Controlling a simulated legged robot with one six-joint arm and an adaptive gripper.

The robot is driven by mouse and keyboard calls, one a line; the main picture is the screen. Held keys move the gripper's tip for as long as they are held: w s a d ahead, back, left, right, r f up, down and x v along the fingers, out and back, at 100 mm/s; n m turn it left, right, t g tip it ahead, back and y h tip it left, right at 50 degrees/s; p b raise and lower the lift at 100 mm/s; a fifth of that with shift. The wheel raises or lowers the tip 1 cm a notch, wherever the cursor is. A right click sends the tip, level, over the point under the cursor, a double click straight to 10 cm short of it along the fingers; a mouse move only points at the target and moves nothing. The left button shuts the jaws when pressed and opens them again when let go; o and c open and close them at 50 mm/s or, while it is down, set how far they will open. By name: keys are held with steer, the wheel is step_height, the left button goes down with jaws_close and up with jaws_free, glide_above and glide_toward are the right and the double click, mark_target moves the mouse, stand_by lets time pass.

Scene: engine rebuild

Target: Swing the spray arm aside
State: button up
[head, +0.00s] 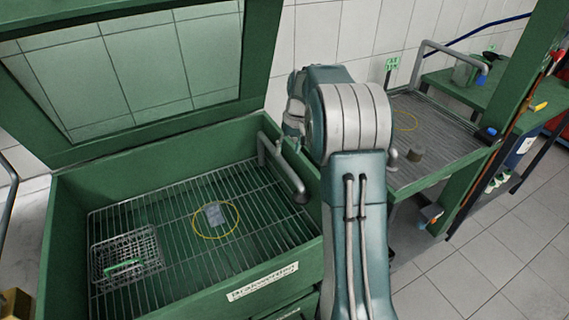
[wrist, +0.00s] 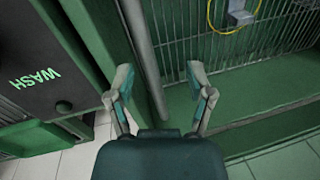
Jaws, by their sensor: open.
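The spray arm (head: 285,172) is a bent grey tube at the right wall of the open green wash cabinet, reaching over the wire rack (head: 165,225). In the wrist view the spray arm (wrist: 146,55) runs as a long grey bar from the top edge down between my fingers. My gripper (wrist: 160,78) is open, with one finger on each side of the bar in the picture and no visible contact. The depth gap to the bar is hard to judge. In the head view my own arm hides most of my gripper.
A grey block (head: 214,214) lies inside a yellow ring on the rack, and a wire basket (head: 125,262) stands at the rack's left. The raised lid (head: 150,75) stands behind. A second station (head: 430,140) with a bent tube is right of my arm. A "WASH" panel (wrist: 45,75) borders my left finger.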

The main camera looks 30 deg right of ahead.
steer(key=r, duration=0.2)
steer(key=shift+d+r, duration=0.3)
steer(key=shift+r, duration=0.1)
stand_by(0.7)
